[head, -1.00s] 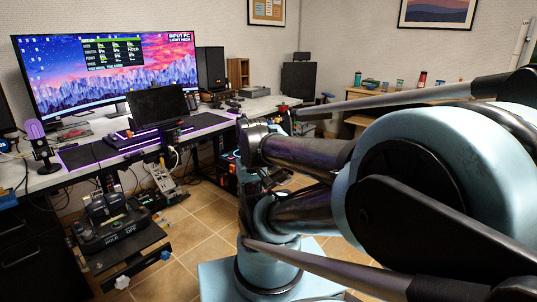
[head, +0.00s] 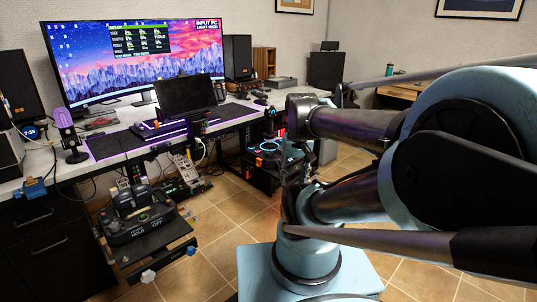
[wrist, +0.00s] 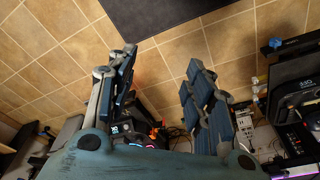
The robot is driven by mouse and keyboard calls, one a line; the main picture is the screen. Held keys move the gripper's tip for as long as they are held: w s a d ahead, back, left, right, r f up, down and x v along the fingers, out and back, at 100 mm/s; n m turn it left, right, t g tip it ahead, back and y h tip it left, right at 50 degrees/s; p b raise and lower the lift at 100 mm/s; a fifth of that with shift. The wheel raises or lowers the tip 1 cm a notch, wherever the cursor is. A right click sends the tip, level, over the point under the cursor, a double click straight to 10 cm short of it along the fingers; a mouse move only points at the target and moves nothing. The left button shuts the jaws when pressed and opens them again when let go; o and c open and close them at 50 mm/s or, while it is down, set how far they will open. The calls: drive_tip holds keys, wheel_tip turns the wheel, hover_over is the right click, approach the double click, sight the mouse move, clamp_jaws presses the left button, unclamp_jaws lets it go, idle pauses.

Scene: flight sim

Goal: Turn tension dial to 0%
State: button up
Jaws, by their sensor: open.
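A dark throttle unit (head: 140,218) with upright levers and "HOLD" and "OFF" lettering stands on a low mount at lower left in the head view. The tension dial cannot be clearly told apart on it; a small round greenish detail shows on its top face. My gripper (wrist: 163,60) is open in the wrist view, its two blue-padded fingers spread apart with tiled floor between and beyond them. Nothing is held. The gripper cannot be made out in the head view, where my arm fills the right side, well away from the throttle unit.
A long desk (head: 30,190) carries a wide monitor (head: 135,60), a small dark screen (head: 187,97) and a microphone (head: 68,130). Pedals (head: 186,168) and a black unit with lit rings (head: 268,150) sit below. Tiled floor (head: 215,225) is open between the throttle mount and my base.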

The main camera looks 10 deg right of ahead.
drive_tip(key=w+r+m, duration=0.2)
drive_tip(key=w+r, duration=0.5)
drive_tip(key=w, duration=0.4)
drive_tip(key=m+g, duration=0.2)
drive_tip(key=m, duration=0.5)
hover_over(269, 153)
wheel_tip(269, 153, down, 9)
wheel_tip(269, 153, down, 17)
drive_tip(key=shift+d+r, duration=0.15)
drive_tip(key=c, duration=1)
drive_tip(key=shift+c, duration=0.2)
